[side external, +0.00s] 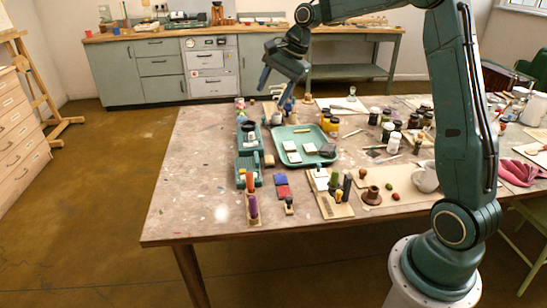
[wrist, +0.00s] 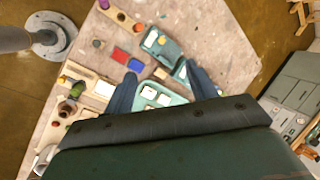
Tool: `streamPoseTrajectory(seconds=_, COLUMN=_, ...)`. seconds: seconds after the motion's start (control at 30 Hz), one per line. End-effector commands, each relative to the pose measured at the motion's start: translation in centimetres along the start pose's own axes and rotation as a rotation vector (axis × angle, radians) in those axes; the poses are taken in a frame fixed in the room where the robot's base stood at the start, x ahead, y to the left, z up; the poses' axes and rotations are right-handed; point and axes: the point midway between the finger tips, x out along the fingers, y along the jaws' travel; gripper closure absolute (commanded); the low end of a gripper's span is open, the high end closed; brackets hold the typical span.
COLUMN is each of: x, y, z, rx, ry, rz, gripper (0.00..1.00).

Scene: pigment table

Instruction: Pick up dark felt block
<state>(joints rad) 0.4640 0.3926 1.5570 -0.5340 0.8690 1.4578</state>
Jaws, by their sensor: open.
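The dark felt block (side external: 327,150) looks like a small dark grey block at the right side of the green tray (side external: 287,131). Pale blocks (side external: 293,147) lie beside it. My gripper (side external: 275,88) is open and empty, high above the back left part of the table and apart from the block. In the wrist view my gripper (wrist: 160,70) has its two fingers spread, with part of the tray (wrist: 179,100) showing between them. I cannot make out the dark block in that view; the left finger or gripper body may hide it.
Jars and bottles (side external: 388,131) crowd the table right of the tray. Stamps on a wooden stand (side external: 338,208), red and blue pads (side external: 281,179) and green trays (side external: 249,165) stand in front and left. The table's left part (side external: 195,170) is clear.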

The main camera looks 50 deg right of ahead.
Motion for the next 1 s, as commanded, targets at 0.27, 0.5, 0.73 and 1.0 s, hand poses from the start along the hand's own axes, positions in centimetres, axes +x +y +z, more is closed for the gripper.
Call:
streamPoseTrajectory(seconds=0.27, x=4.9, y=-0.7, z=-6.5, rx=0.283, ry=-0.049, rz=0.01, gripper=0.44)
streamPoseTrajectory(seconds=0.5, x=9.3, y=0.0, z=-11.9, rx=0.524, ry=-0.092, rz=0.022, gripper=0.44)
streamPoseTrajectory(seconds=0.73, x=13.6, y=1.9, z=-16.5, rx=0.749, ry=-0.134, rz=0.038, gripper=0.44)
streamPoseTrajectory(seconds=1.0, x=16.5, y=3.7, z=-19.5, rx=0.909, ry=-0.164, rz=0.051, gripper=0.44)
